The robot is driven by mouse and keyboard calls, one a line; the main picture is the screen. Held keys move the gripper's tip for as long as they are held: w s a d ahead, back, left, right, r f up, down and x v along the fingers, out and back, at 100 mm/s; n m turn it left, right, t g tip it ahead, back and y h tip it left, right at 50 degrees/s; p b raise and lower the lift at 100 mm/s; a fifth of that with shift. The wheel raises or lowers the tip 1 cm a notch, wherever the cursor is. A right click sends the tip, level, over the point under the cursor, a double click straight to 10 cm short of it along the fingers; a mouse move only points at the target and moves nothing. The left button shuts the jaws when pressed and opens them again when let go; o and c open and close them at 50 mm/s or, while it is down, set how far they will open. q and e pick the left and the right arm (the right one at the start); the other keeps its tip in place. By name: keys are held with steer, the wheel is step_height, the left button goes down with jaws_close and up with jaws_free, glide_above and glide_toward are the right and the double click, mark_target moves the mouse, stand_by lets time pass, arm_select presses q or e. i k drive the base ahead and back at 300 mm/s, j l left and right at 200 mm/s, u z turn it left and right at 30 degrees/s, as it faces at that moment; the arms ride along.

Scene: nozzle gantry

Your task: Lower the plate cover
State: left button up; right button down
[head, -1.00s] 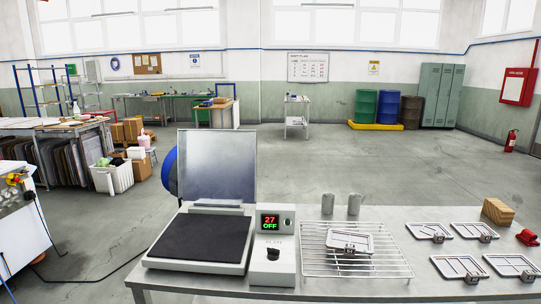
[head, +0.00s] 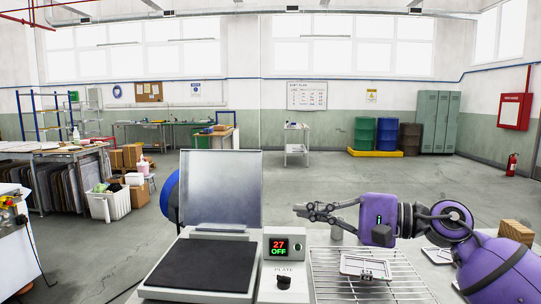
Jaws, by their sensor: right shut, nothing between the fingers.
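The plate cover (head: 221,190) is a grey metal sheet standing upright, hinged at the back of the hot plate. The hot plate (head: 201,265) has a bare dark square top. Its control box (head: 282,260) stands just to the right; its display reads 27 and OFF. My right gripper (head: 302,212) comes in from the right, with its fingers pointing left toward the cover. It is shut and empty, in the air to the right of the cover, with a gap between them. My left gripper is not in view.
A wire rack (head: 400,290) with a framed metal piece (head: 366,267) on it lies right of the control box, below my right arm.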

mark_target(221, 190)
steer(key=i, duration=1.9)
